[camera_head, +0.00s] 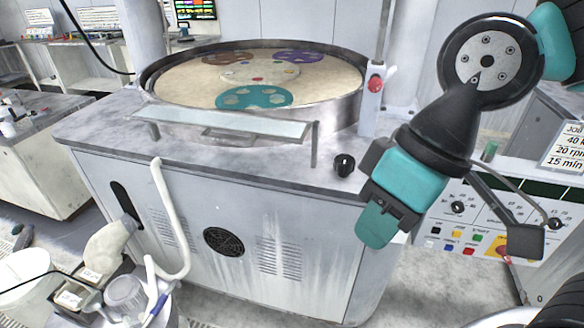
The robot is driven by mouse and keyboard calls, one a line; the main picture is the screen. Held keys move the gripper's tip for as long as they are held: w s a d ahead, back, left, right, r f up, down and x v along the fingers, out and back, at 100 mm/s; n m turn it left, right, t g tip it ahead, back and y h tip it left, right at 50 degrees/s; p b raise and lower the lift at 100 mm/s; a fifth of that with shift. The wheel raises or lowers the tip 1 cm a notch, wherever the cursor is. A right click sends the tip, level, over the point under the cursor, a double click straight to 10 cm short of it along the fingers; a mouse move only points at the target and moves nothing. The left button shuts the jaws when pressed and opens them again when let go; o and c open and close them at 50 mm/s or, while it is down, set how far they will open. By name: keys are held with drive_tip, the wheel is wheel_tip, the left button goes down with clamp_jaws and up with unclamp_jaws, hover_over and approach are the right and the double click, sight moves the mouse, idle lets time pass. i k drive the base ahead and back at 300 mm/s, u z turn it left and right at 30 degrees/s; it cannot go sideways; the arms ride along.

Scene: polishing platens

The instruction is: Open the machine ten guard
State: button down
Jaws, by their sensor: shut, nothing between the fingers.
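A polishing machine stands in the middle, with a round platen (188,88) inside a raised metal rim. A clear flat guard pane (222,123) lies nearly level at the platen's front edge, on posts above the grey top. I see no number ten on this machine, so I cannot tell whether this is the machine ten guard. My gripper (376,226), teal at its end, points down in front of the machine's right front corner. It is shut and empty, to the right of the pane and apart from it.
Brown, purple and teal carriers (255,97) lie on the platen. A red button (375,84) is on a post at the rim's right. A black knob (344,165) sits on the top. A control panel (465,220) is at right. A cluttered cart (120,305) stands front left.

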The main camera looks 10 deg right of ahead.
sight(162, 112)
drive_tip(key=z, duration=0.25)
drive_tip(key=k, duration=0.5)
drive_tip(key=u, duration=1)
drive_tip(key=i, duration=1)
drive_tip(key=u, duration=0.55)
